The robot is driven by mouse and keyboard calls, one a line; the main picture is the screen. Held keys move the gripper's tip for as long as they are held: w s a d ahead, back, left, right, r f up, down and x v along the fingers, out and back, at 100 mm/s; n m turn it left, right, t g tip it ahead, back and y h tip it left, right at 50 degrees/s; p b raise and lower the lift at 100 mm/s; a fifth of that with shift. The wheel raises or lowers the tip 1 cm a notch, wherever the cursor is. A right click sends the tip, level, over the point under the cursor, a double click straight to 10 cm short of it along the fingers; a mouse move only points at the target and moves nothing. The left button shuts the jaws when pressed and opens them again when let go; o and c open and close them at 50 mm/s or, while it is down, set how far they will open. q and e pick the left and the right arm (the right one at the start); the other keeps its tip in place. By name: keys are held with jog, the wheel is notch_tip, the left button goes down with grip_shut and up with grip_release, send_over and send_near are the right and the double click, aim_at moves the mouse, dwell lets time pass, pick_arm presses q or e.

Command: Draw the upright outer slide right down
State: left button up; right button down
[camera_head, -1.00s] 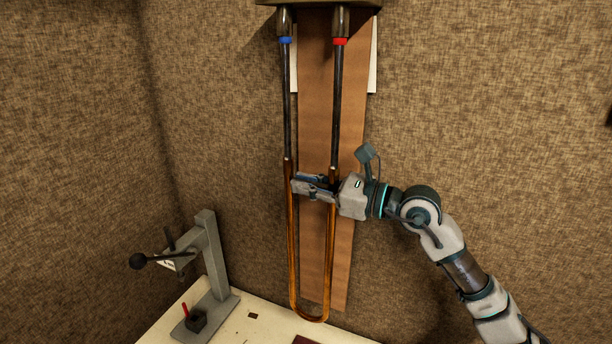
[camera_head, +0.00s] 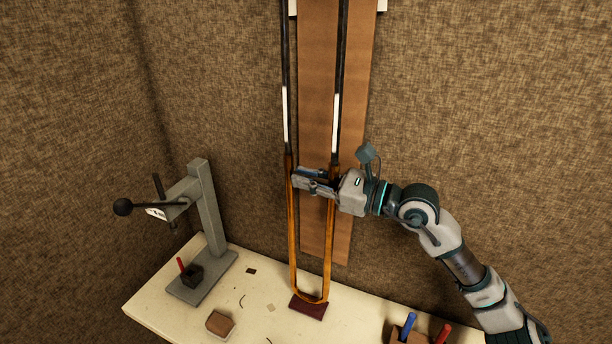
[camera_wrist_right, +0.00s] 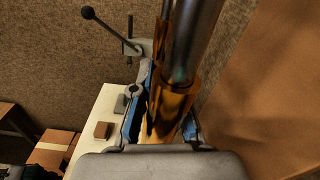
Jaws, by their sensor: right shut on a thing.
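The outer slide (camera_head: 293,235) is a brass U-shaped tube hanging upright, its bow at the bottom. Two dark inner tubes (camera_head: 341,60) run up from its open ends, and each shows a white band (camera_head: 285,110) above the brass. My right gripper (camera_head: 314,182) is shut on the slide near its upper ends. The wrist view shows the brass tube (camera_wrist_right: 172,105) between my fingers, with the grey inner tube rising from it. The bow overlaps a dark red pad (camera_head: 307,309) on the bench; I cannot tell whether they touch. My left gripper is not in view.
A grey lever press (camera_head: 208,205) stands on the cream bench (camera_head: 155,305) at left. A brown block (camera_head: 220,323) lies near the front. A holder with blue (camera_head: 409,325) and red handles is at lower right. A brown board (camera_head: 320,130) hangs behind the slide.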

jog(key=shift+f, duration=0.4)
jog(key=c, duration=1.2)
grip_release()
jog(key=shift+w, duration=0.1)
jog(key=shift+d+r, duration=0.1)
jog(key=v, duration=0.7)
jog(key=shift+d, duration=0.45)
jog(key=shift+a, duration=0.1)
